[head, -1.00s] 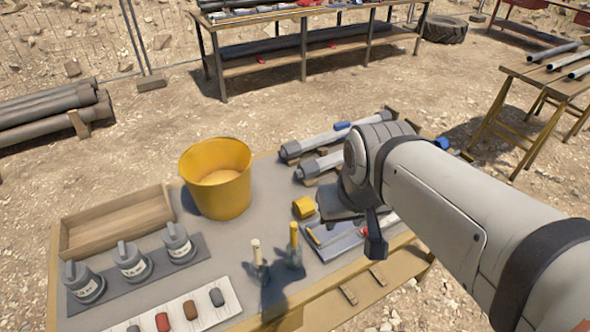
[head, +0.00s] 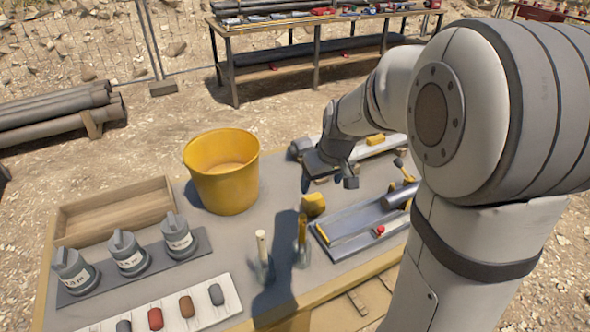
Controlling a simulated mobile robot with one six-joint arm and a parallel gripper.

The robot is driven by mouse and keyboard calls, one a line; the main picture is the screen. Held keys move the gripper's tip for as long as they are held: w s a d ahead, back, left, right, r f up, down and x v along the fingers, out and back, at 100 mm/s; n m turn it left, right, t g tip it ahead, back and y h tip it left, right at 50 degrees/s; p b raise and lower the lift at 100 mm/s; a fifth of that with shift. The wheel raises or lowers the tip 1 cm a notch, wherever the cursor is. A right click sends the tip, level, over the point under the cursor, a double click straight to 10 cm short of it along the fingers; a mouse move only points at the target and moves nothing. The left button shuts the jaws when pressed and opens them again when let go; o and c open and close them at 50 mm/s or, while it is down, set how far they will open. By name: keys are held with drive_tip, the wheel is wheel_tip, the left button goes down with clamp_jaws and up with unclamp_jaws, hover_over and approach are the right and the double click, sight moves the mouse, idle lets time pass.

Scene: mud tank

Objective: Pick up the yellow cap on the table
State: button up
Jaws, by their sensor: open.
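My gripper (head: 328,184) hangs above the table just behind and above the cap, pointing down. Its two dark fingers are apart with nothing visible between them, and it does not appear to touch the cap. Another small yellow piece (head: 375,139) shows on the grey pipe parts behind my gripper. My arm hides part of the table's right side.
A yellow bucket (head: 222,185) stands left of the cap. A wooden box (head: 115,215) and labelled grey weights (head: 127,255) are at left.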

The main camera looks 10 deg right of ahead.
drive_tip(key=b, duration=0.2)
hover_over(314, 198)
drive_tip(key=s, duration=0.2)
drive_tip(key=shift+n, duration=0.4)
drive_tip(key=f, duration=0.8)
drive_tip(key=shift+w+d+f, duration=0.2)
drive_tip(key=shift+d+f, duration=0.05)
drive_tip(key=shift+f, duration=0.1)
drive_tip(key=shift+p+x, duration=0.45)
drive_tip(key=shift+x, duration=3.55)
drive_tip(key=shift+c, duration=0.3)
drive_tip(key=c, duration=1)
drive_tip(key=shift+r, duration=0.1)
